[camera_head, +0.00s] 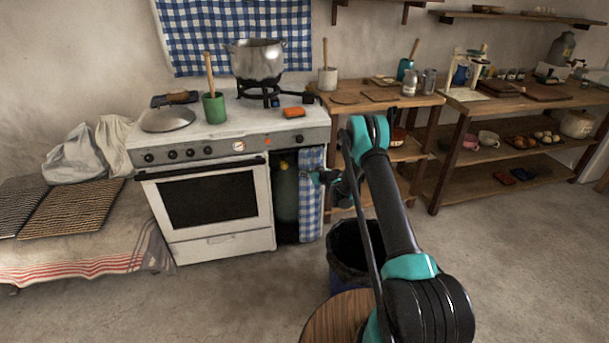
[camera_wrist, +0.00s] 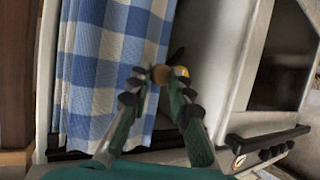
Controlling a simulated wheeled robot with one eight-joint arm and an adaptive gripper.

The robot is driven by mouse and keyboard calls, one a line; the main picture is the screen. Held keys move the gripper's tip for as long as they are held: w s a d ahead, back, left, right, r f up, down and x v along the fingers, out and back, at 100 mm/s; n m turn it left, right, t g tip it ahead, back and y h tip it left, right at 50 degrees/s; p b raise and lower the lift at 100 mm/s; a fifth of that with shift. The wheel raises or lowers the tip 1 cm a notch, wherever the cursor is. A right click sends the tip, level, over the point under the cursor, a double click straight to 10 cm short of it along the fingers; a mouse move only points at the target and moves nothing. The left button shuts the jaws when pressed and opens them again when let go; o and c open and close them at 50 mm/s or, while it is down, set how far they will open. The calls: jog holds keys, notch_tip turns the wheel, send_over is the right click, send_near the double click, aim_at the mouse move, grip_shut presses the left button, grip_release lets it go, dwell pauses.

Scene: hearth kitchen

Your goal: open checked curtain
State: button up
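The blue-and-white checked curtain (camera_head: 311,192) hangs in folds at the right side of the compartment beside the oven. A dark gas bottle (camera_head: 286,190) shows in the uncovered left part. In the wrist view the curtain (camera_wrist: 105,65) fills the left middle, with its edge near the fingers. My gripper (camera_head: 318,178) is in front of the curtain in the head view. In the wrist view my gripper (camera_wrist: 157,80) has its fingertips apart, with a small orange-yellow part (camera_wrist: 160,74) visible behind the gap. One finger overlaps the curtain in view; I cannot tell whether they touch.
The white stove (camera_head: 210,205) stands left of the compartment. A wooden shelf table (camera_head: 375,100) is right of it. A lined bin (camera_head: 350,250) and a round wooden top (camera_head: 338,318) stand near my arm. Another checked cloth (camera_head: 195,35) hangs on the wall.

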jog(key=shift+o, duration=1)
jog(key=shift+s+d, duration=0.1)
jog(key=v, duration=1.2)
jog(key=shift+r, duration=0.1)
